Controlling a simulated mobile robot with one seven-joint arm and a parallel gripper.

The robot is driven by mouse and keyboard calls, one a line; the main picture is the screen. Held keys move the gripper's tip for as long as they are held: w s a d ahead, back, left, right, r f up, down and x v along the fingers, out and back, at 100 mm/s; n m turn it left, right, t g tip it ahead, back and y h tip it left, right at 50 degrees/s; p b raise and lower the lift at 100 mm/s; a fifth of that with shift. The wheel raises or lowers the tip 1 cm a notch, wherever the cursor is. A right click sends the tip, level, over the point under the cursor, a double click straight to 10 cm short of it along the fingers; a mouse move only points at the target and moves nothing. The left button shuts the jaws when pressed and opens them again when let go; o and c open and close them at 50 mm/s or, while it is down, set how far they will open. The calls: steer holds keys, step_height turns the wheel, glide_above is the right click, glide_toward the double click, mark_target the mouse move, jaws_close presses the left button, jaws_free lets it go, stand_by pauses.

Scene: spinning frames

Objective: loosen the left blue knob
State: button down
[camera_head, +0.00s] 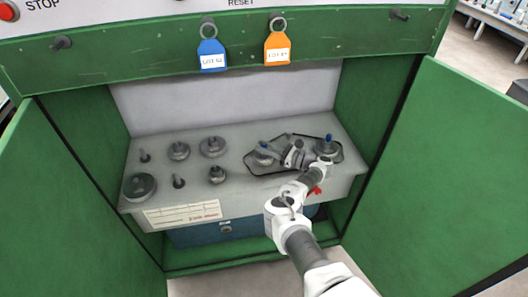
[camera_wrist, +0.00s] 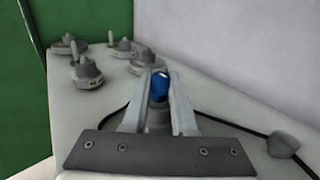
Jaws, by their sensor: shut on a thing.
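The left blue knob (camera_head: 263,145) is a small blue piece on a grey base on the grey machine deck, mostly covered by my gripper (camera_head: 270,148) in the head view. In the wrist view the blue knob (camera_wrist: 159,88) stands between the two fingers of my gripper (camera_wrist: 158,78), which are shut on it. A second blue knob (camera_head: 328,139) stands upright on a round grey base at the right, apart from my gripper.
A dark cord (camera_head: 290,135) loops around both blue-knob bases. Several grey round weights and pegs (camera_head: 179,150) stand on the left of the deck (camera_head: 225,137). Green doors (camera_head: 440,165) stand open either side. Blue and orange tags (camera_head: 277,49) hang above.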

steer(key=shift+a+n+g+y+b, duration=0.1)
steer(key=shift+n+g+y+b, duration=0.2)
steer(key=shift+n+g+b, duration=0.4)
steer(key=shift+r+g, duration=0.1)
steer(key=shift+g, duration=0.3)
steer(key=c, duration=0.7)
jaws_free()
steer(key=shift+d, duration=0.2)
